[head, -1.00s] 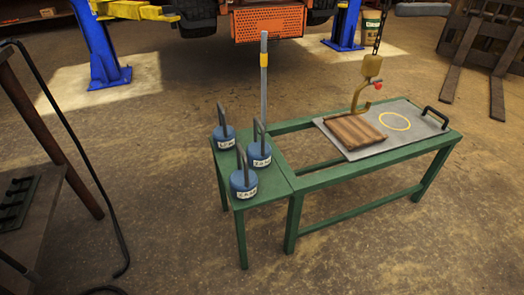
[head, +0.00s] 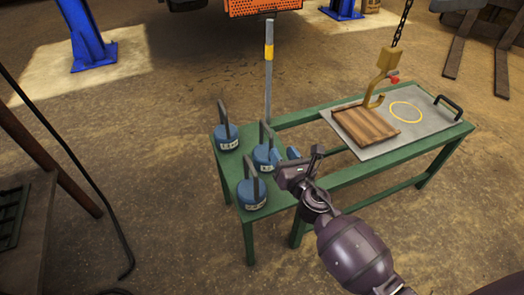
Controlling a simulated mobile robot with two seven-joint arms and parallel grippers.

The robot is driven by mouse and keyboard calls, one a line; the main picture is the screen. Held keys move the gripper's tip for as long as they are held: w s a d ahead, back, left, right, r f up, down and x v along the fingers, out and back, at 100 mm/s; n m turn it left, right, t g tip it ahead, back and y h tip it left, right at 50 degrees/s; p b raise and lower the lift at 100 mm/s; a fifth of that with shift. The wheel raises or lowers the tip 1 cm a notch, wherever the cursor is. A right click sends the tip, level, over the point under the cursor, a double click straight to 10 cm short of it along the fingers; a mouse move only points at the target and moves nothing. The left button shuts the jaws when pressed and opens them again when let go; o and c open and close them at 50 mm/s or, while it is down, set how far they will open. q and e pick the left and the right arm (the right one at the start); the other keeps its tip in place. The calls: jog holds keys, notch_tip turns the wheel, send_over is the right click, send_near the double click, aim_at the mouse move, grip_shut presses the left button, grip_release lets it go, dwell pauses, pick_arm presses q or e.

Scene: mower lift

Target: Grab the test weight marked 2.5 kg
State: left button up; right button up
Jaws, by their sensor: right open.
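Three blue test weights with dark upright handles stand on the green stand's left end: the back-left one (head: 227,139), the middle one (head: 263,156) and the front one (head: 252,195). Each has a white label, too small to read, so I cannot tell which is 2.5 kg. My right gripper (head: 287,160) is open and empty. It is just right of the middle weight and partly covers that weight's right side in the picture. I cannot tell whether they touch. My left gripper is out of view.
A grey pole with a yellow band (head: 268,75) rises behind the weights. To the right, a grey plate (head: 435,120) bears a wooden board (head: 365,125) and a yellow ring. A brass hook (head: 380,82) hangs on a chain above. A dark bench (head: 20,215) stands at left.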

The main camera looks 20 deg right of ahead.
aim_at(270, 134)
jog(key=w, duration=0.4)
jog(key=shift+w+a+r, duration=0.1)
jog(key=shift+w, duration=0.1)
jog(key=shift+w+f+b, duration=0.2)
jog(key=shift+w+b, duration=0.4)
jog(key=shift+w, duration=2.45)
jog(key=shift+w+r, duration=0.1)
jog(key=shift+w, duration=0.25)
grip_shut()
jog(key=shift+a, duration=0.15)
